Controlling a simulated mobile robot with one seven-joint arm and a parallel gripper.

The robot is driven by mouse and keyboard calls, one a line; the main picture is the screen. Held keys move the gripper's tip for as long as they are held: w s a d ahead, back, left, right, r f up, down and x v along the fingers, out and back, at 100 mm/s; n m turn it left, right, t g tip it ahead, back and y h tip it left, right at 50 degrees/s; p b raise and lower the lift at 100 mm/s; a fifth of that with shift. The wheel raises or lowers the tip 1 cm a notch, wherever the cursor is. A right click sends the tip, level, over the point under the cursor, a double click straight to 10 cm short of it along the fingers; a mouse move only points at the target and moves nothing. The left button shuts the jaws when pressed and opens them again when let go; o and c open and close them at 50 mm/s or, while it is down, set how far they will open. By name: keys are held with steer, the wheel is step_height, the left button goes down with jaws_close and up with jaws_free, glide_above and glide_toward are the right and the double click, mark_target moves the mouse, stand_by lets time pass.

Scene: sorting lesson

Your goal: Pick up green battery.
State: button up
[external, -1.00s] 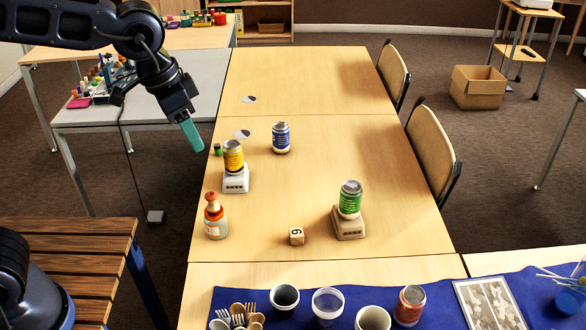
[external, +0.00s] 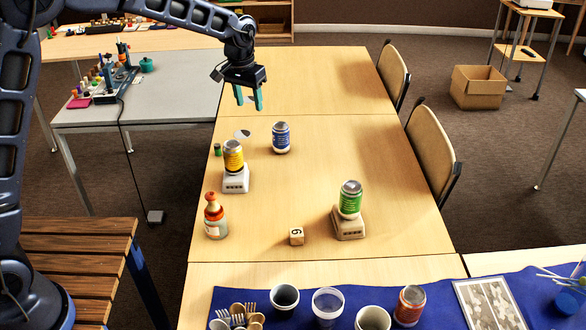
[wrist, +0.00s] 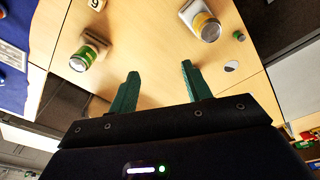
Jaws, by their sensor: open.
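A small dark green cylinder (external: 217,149) stands near the table's left edge, behind the yellow can; it may be the green battery, but it is too small to be sure. It also shows in the wrist view (wrist: 239,35). A larger green-labelled can (external: 350,201) sits on a beige block at the right. It also shows at the left of the wrist view (wrist: 85,55). My gripper (external: 248,99), with teal fingers, is open and empty above the far-left part of the table. In the wrist view its fingers (wrist: 160,70) are apart with bare table between them.
A yellow can (external: 233,156) on a white block, a blue can (external: 281,138), an orange-topped bottle (external: 215,217) and a wooden number cube (external: 297,236) stand on the table. Cups and cutlery fill the blue cloth (external: 265,303) in front. The table's far half is mostly clear.

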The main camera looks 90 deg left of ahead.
steer(key=s+a+f+n, duration=0.1)
steer(key=s+a+f, duration=0.1)
steer(key=a+f, duration=0.4)
steer(key=s+a+f+n, duration=0.1)
steer(key=s+a+f, duration=0.25)
steer(key=a, duration=0.45)
steer(key=n+g, duration=0.1)
steer(key=n, duration=0.2)
glide_above(217, 144)
steer(key=shift+h, duration=0.4)
steer(key=f, duration=1.4)
steer(key=shift+w+f, duration=0.2)
steer(key=shift+f, duration=0.1)
step_height(217, 144, down, 5)
steer(key=shift+d+r, duration=0.1)
steer(key=shift+s+f, duration=0.2)
steer(key=shift+f, duration=2.6)
jaws_close()
steer(key=shift+r, duration=0.1)
